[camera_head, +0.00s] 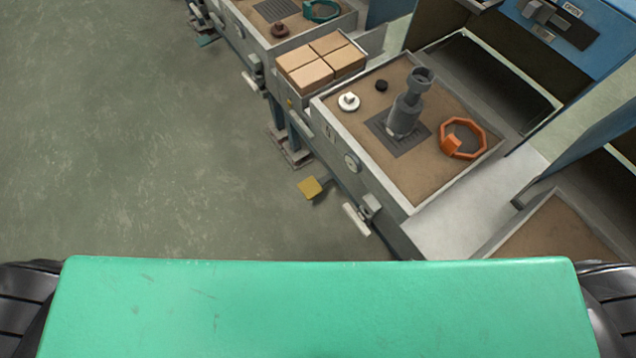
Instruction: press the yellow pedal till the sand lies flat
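The yellow pedal (310,188) sticks out low at the front of the workstation, just above the floor. The sand (440,179) fills the light-rimmed tray (378,175) on top of that workstation. A dark grey stepped metal piece (408,107) stands on a slotted grate in the sand. An orange octagonal ring (463,138), a white round knob (348,101) and a small black knob (381,86) lie on the sand. Neither gripper is in view; only dark parts of my arms show at the lower left and right edges.
A box of cardboard-coloured blocks (321,62) sits beside the tray. Another sand tray (284,34) is at the top, and one more (560,236) at the right. A white handle (356,219) juts from the front. Green floor (150,140) is clear at left.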

